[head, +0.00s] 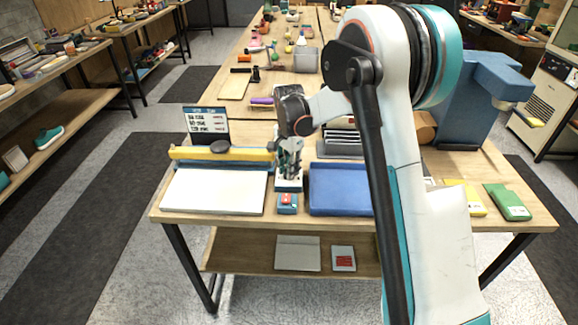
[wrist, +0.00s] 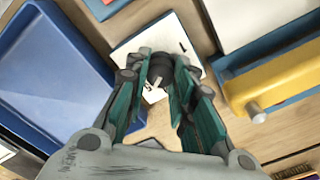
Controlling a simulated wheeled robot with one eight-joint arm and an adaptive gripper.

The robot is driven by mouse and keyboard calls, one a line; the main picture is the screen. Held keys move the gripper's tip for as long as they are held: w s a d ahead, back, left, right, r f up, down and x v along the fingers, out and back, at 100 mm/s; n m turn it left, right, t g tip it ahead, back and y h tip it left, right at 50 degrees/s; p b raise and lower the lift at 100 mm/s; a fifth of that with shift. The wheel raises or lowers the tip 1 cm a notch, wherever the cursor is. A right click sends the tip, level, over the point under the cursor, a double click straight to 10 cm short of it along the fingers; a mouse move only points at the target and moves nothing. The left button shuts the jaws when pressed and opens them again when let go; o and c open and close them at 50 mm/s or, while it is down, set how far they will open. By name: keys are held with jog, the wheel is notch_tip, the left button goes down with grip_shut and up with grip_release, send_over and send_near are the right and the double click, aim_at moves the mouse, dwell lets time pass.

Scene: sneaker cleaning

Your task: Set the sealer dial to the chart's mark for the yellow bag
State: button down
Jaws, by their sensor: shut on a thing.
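My gripper (head: 289,168) points down over a small white dial panel (head: 289,185) between the sealer and a blue tray. In the wrist view its fingers (wrist: 158,88) are shut on a dark round dial knob (wrist: 160,68) with a pale pointer. The fingers hide part of the knob and the panel's marks, so I cannot read the setting. The sealer has a yellow bar (head: 190,153) and a white bed (head: 214,192). The dark chart (head: 207,122) stands behind it with several rows, too small to read. A yellow bag (head: 470,198) lies at the table's right.
The blue tray (head: 338,188) sits right of the panel; it also shows in the wrist view (wrist: 50,75). A red-buttoned box (head: 287,202) is in front of the panel. A green bag (head: 508,202) lies far right. A blue machine (head: 467,105) stands behind. Tools crowd the back table.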

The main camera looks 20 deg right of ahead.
jog(key=n, duration=0.5)
jog(key=shift+n+p, duration=0.3)
jog(key=shift+p, duration=0.1)
jog(key=n, duration=0.6)
jog(key=shift+p, duration=0.3)
jog(key=n, duration=0.5)
jog(key=shift+n, duration=0.4)
jog(key=n, duration=0.5)
jog(key=shift+n+p, duration=0.3)
jog(key=shift+n, duration=0.1)
jog(key=c, duration=1.3)
grip_release()
jog(key=shift+r, duration=0.1)
